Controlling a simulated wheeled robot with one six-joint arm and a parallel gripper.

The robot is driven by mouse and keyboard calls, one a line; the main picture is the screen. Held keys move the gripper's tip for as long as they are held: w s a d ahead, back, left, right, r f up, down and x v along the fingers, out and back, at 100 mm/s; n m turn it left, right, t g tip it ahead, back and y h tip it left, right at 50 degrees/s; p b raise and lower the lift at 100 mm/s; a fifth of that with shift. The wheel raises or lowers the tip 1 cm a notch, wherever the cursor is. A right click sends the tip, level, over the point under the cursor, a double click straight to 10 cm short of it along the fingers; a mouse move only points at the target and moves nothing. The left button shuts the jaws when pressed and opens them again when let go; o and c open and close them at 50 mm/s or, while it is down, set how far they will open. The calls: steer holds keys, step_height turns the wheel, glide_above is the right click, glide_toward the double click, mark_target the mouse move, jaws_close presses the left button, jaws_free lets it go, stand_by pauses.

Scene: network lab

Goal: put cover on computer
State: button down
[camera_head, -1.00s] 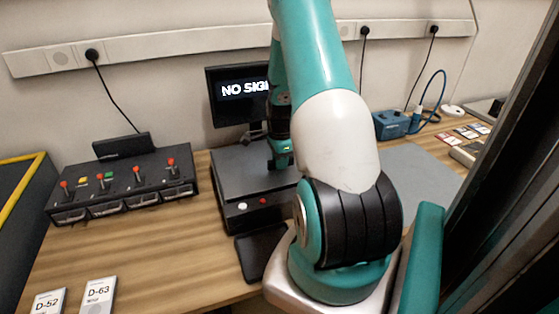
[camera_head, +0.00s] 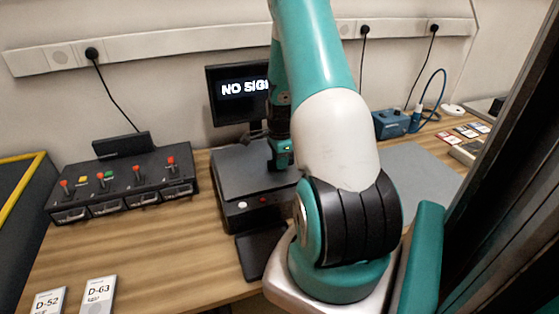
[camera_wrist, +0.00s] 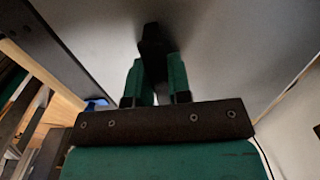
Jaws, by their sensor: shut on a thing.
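The computer (camera_head: 245,215) is a low black box on the wooden table, with a white and a red button on its front. A flat dark grey cover (camera_head: 238,170) is over its top; I cannot tell whether it is fully seated. My gripper (camera_head: 281,163) points down at the cover, partly hidden by my arm. In the wrist view, the green fingers of my gripper (camera_wrist: 155,75) are shut on the black handle (camera_wrist: 152,42) of the cover, whose grey surface (camera_wrist: 225,45) fills much of the picture. The right side of the computer is hidden behind my arm.
A black panel with red levers (camera_head: 125,185) is at left. A black pad (camera_head: 258,255) lies in front of the computer. A blue box (camera_head: 390,124) is at back right.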

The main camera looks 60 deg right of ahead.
steer(key=shift+f, duration=0.35)
stand_by(0.3)
steer(key=c, duration=0.7)
jaws_free()
steer(key=shift+c, duration=0.2)
steer(key=shift+r+p, duration=3)
steer(key=shift+r, duration=1.05)
